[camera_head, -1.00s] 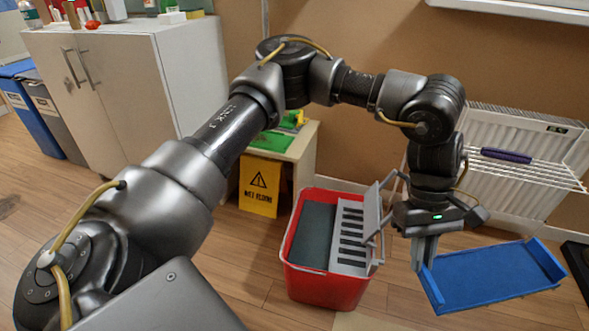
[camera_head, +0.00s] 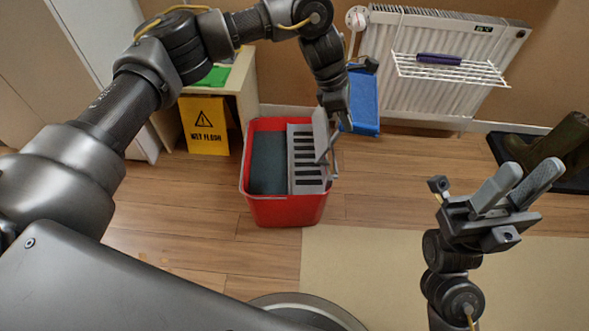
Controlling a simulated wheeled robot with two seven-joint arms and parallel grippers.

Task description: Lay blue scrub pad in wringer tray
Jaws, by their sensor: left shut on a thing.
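The blue scrub pad (camera_head: 365,97), a flat blue piece with turned-up edges, is to the right of the red bucket. My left gripper (camera_head: 345,117) is shut on its near left edge and partly hides it. The wringer tray (camera_head: 306,158) is the grey slotted part on the right half of the red bucket (camera_head: 283,212). The pad is apart from it, up and to the right in the picture. My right gripper (camera_head: 535,172) is open and empty at the lower right, far from the pad.
A yellow wet-floor sign (camera_head: 205,125) leans by a small table left of the bucket. A radiator (camera_head: 440,85) with a white drying rack (camera_head: 450,70) stands behind right. Boots (camera_head: 552,140) stand on a dark mat. Wooden floor in front of the bucket is clear.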

